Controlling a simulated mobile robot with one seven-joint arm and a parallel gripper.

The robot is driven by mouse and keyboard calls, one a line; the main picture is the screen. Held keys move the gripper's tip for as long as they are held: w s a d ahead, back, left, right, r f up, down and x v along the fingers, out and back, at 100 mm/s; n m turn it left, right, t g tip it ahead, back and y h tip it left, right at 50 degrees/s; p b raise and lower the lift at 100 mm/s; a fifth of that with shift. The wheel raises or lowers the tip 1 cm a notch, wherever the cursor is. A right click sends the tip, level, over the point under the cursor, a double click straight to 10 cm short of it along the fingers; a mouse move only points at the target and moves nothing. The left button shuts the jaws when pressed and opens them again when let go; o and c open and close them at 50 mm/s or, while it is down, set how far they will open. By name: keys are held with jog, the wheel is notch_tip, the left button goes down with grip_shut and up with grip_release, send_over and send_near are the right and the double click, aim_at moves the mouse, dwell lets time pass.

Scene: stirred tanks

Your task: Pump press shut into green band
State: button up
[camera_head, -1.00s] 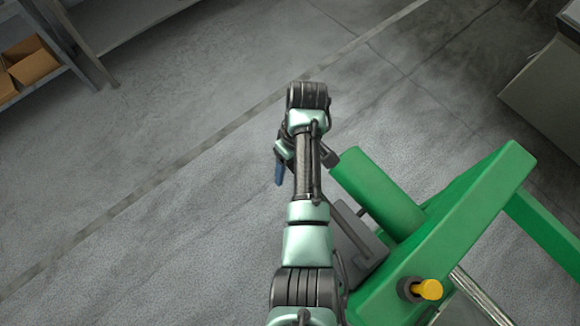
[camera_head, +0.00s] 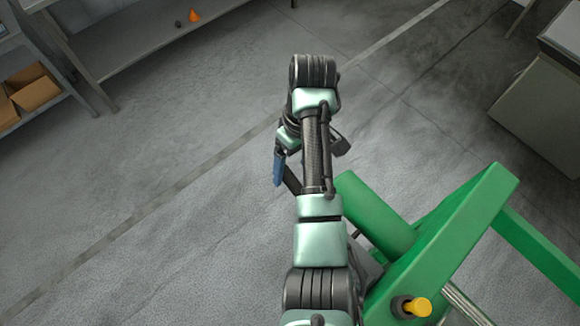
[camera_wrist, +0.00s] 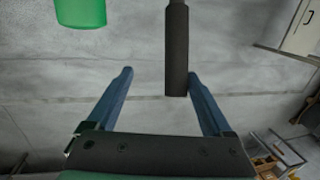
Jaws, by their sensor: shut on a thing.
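The green press (camera_head: 450,235) stands at the lower right of the head view, with a thick green cylinder (camera_head: 375,212) and a yellow knob (camera_head: 417,306). The cylinder's end probably also shows at the top left of the wrist view (camera_wrist: 80,12). A dark bar-shaped handle (camera_wrist: 177,50) comes down between the two blue fingers of my gripper (camera_wrist: 160,76), close against the right one, with a visible gap to the left one. In the head view my arm hides most of the gripper; one blue finger shows. The green band is not visible.
A shelf with cardboard boxes (camera_head: 30,92) stands at the upper left. A grey cabinet (camera_head: 540,110) stands at the right. An orange cone (camera_head: 194,15) sits at the back. The floor left of my arm is clear.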

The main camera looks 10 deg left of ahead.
jog(key=shift+w+d+r, duration=0.2)
jog(key=shift+w+r, duration=0.05)
jog(key=d+r+p, duration=0.3)
jog(key=r+p, duration=0.3)
jog(key=p, duration=0.1)
jog(key=s+d+r+p, duration=0.1)
jog(key=d+r+p, duration=0.2)
jog(key=r+p, duration=0.4)
jog(key=shift+s+p, duration=0.15)
jog(key=shift+p, duration=0.45)
dwell(0.5)
jog(key=shift+r+p, duration=0.1)
jog(key=shift+p, duration=0.2)
dwell(0.5)
